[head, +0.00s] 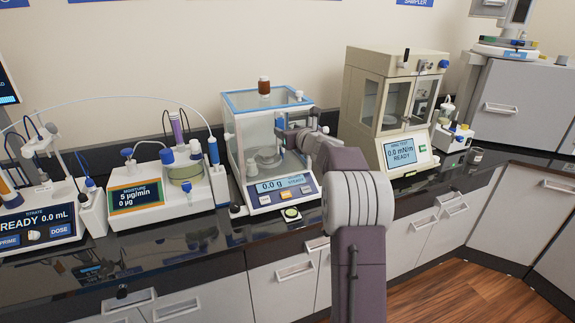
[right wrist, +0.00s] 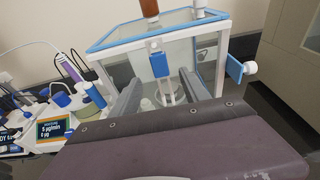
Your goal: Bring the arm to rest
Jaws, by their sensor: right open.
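My right arm reaches up from the bottom of the head view toward the glass-sided balance. My right gripper (head: 288,132) is at the right side of the balance (head: 282,190), in front of its glass. In the right wrist view the fingers of the right gripper (right wrist: 160,88) are apart, with nothing held between them. The balance case (right wrist: 118,38) shows just ahead of them there. Whether the fingertips touch the case, I cannot tell. My left gripper is in neither view.
A brown bottle (head: 264,86) stands on top of the balance, whose display reads 0.0 g. A moisture titrator (head: 150,198) stands to the left, a beige glass-doored tester (head: 392,105) to the right. The dark counter's front strip (head: 190,245) is mostly clear.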

